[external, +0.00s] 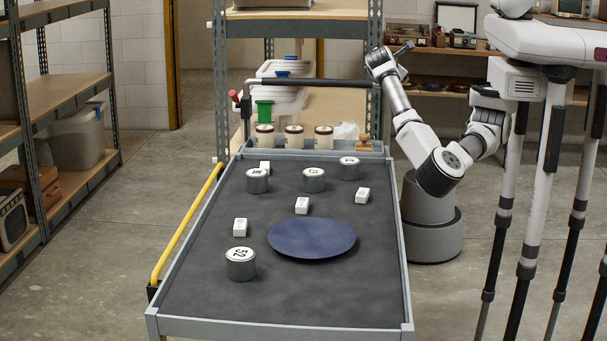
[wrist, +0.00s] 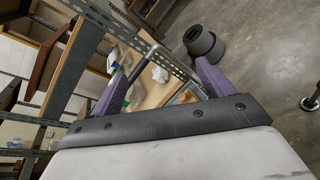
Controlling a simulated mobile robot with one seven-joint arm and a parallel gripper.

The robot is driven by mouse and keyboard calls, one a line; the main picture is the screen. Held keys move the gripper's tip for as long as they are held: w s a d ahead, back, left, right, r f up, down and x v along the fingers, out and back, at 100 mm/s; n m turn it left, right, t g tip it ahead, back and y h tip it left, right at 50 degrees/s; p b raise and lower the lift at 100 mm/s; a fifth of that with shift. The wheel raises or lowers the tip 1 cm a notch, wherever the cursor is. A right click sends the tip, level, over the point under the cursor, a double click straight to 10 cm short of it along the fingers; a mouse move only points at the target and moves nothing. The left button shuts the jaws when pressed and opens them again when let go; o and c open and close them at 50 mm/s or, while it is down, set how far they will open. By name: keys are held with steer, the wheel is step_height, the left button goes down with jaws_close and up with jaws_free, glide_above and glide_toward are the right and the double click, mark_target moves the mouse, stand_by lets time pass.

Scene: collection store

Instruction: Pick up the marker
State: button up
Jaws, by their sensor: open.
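No pen-shaped marker is clearly visible, and I cannot tell which thing is the marker. On the dark cart top (external: 200,300) stand several grey tins with white numbered lids, one at the front (external: 241,265) and the others farther back (external: 313,181). Several small white blocks lie among them, one at left (external: 240,227), one in the middle (external: 302,206) and one at right (external: 362,195). My gripper (external: 404,48) is raised beyond the cart's far right corner, away from these things. In the wrist view its purple fingers are apart with nothing between them (wrist: 163,68).
A dark blue round plate (external: 312,239) lies on the cart. Cream jars (external: 294,136) stand in the tray at its far end, below a black handle bar (external: 320,83). A yellow rail (external: 186,225) runs along the left. White tripod legs (external: 547,130) stand at right.

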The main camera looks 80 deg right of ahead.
steer(key=w+f+m+t+y+p, duration=0.1)
steer(key=w+f+m+y+p, duration=0.2)
steer(key=f+y, duration=0.25)
steer(key=m+t+y+p, duration=0.2)
steer(key=m+y+p, duration=0.4)
steer(key=m+y, duration=0.25)
glide_above(363, 192)
steer(key=f, duration=1.8)
steer(key=shift+w+d+f, duration=0.1)
steer(key=shift+d+f, duration=0.05)
steer(key=shift+d, duration=0.05)
steer(key=shift+a+f+b, duration=0.2)
steer(key=shift+f+b, duration=2.15)
steer(key=shift+f, duration=0.65)
steer(key=shift+r, duration=0.1)
steer(key=c, duration=1.1)
